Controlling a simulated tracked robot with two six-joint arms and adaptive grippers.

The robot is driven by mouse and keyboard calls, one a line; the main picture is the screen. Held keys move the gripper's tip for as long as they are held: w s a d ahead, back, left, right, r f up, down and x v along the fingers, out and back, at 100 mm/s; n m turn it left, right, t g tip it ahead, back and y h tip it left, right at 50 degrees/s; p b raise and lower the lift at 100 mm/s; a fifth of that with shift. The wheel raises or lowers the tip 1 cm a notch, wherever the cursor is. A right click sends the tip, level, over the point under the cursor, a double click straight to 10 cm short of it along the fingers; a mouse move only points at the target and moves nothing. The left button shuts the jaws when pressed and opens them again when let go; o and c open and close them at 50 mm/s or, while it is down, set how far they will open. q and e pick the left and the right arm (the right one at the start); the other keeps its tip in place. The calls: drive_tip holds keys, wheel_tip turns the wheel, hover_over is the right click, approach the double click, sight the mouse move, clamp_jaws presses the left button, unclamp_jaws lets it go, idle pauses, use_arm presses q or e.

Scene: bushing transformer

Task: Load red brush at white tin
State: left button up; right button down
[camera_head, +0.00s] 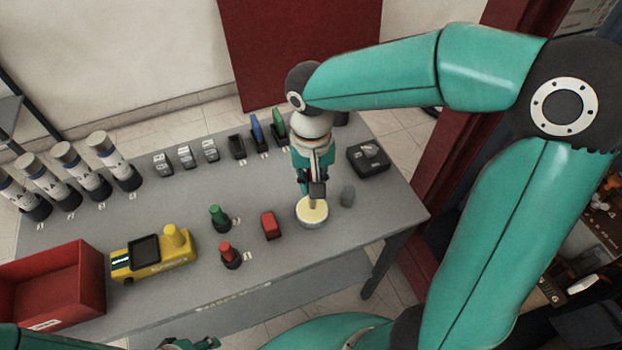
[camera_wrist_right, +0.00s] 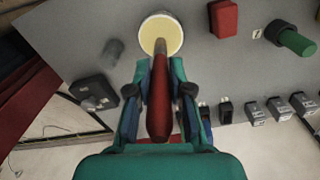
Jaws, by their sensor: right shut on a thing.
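The white tin (camera_head: 312,212) stands on the grey table, round and open, with pale yellow contents. It also shows at the top of the right wrist view (camera_wrist_right: 161,36). My right gripper (camera_head: 317,188) is right above the tin and shut on the red brush (camera_wrist_right: 158,105). The brush's red handle lies between the fingers (camera_wrist_right: 159,85), and its tip reaches over the yellow surface. I cannot tell whether the tip touches it. My left gripper seems to be at the bottom edge of the head view (camera_head: 190,343), mostly cut off, its fingers unclear.
A grey cylinder (camera_head: 347,195) and a black box (camera_head: 368,158) are right of the tin. A red block (camera_head: 270,225), green knob (camera_head: 219,217) and red knob (camera_head: 230,254) stand left. Farther left are a yellow device (camera_head: 153,255) and a red bin (camera_head: 60,285).

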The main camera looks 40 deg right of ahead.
drive_tip(key=shift+f+b, duration=0.5)
drive_tip(key=shift+f, duration=0.05)
idle(1.4)
drive_tip(key=shift+r+p, duration=2.8)
drive_tip(key=shift+r, duration=0.75)
